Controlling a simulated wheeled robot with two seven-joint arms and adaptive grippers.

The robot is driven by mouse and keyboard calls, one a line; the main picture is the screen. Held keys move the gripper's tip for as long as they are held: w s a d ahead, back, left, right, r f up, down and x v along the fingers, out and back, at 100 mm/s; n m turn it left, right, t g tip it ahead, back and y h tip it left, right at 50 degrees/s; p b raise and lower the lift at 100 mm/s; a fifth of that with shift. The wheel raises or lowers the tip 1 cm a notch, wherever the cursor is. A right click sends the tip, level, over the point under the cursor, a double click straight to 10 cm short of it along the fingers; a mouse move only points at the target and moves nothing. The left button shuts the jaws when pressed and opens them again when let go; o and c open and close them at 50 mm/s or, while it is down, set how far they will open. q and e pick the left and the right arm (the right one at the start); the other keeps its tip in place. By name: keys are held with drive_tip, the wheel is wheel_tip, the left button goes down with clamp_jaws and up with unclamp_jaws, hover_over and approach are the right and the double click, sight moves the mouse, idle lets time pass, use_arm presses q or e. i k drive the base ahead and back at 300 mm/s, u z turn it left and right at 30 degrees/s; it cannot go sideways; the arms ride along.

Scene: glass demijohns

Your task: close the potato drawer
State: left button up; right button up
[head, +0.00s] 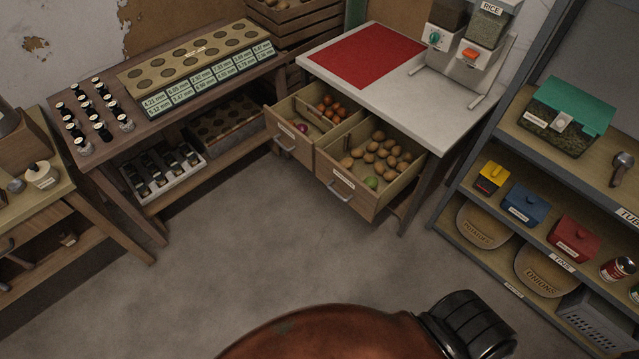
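The potato drawer (349,204) is pulled out under the white-topped table, at the right of two drawers. It has a wooden front, a small white label too small to read, and a metal handle (339,196). Several brown potatoes (380,150) and one round green item (371,183) lie inside. The left drawer (285,152) is also pulled out. It holds several orange-brown round items (332,108) and a purple one (302,127), and its front has a handle too. Neither of my grippers is in view.
The white tabletop (400,95) carries a red mat (367,54) and a dispenser (472,42) marked RICE. A shelf rack (520,190) stands close on the right and a wooden bench (108,160) on the left. The floor (255,235) before the drawers is clear.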

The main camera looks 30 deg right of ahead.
sight(378, 149)
drive_tip(key=u, duration=0.3)
drive_tip(key=i, duration=1.35)
drive_tip(key=z, duration=3.4)
drive_tip(key=k, duration=1)
drive_tip(key=u, duration=1.05)
drive_tip(key=i, duration=0.5)
